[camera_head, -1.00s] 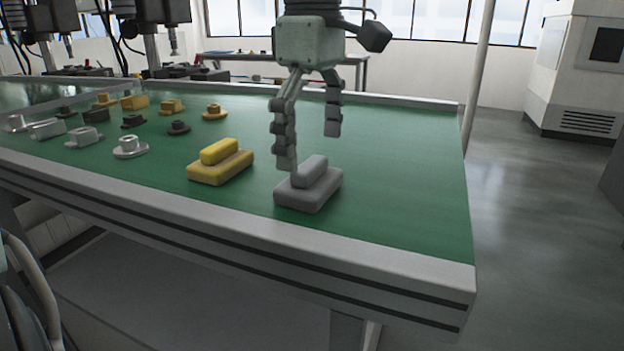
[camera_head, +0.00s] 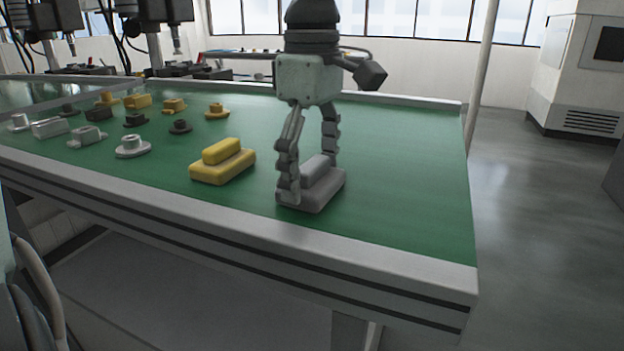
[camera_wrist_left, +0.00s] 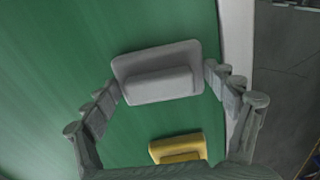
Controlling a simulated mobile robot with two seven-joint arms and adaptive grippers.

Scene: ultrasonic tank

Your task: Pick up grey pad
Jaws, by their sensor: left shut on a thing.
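The grey pad (camera_head: 322,192), a rounded block with a narrower raised bar on top, lies on the green table top near the front right. It also shows in the left wrist view (camera_wrist_left: 152,62). My left gripper (camera_head: 309,179) comes down over it from above and is shut on it. In the left wrist view, one finger is at each short end of the pad. The near finger hides part of the pad in the head view. The pad still appears to rest on the table. My right gripper is not in view.
A yellow pad (camera_head: 222,167) of similar shape lies just left of the grey pad. Several small yellow, white and dark parts stand farther left on the green table (camera_head: 410,185). The table's right side is clear. Its pale front edge (camera_head: 300,242) is close to the grey pad.

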